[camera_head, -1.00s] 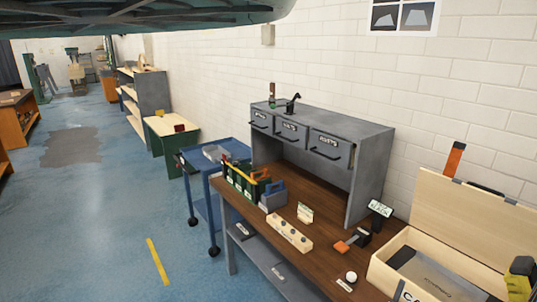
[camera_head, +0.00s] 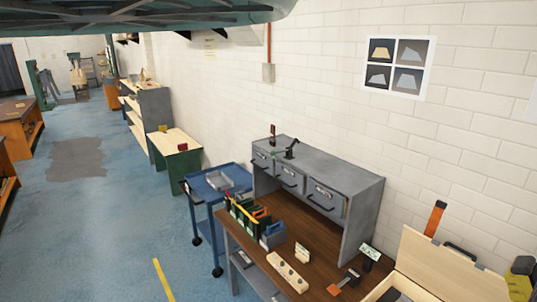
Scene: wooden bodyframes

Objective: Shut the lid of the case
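The case is a light wooden box at the bottom right, on or beside the right end of the workbench. Its lid (camera_head: 447,266) stands open, tilted back toward the white wall, with a dark handle on its upper edge. Only part of the case's inside (camera_head: 402,290) shows, with something grey in it; the picture's bottom edge cuts off the rest. My gripper is not in view.
A workbench (camera_head: 312,257) carries a grey drawer unit (camera_head: 352,213), a green tote (camera_head: 245,213), a wooden block with holes (camera_head: 287,271) and small tools. A blue cart (camera_head: 207,187) stands left of it. Blue floor (camera_head: 100,230) at the left is clear.

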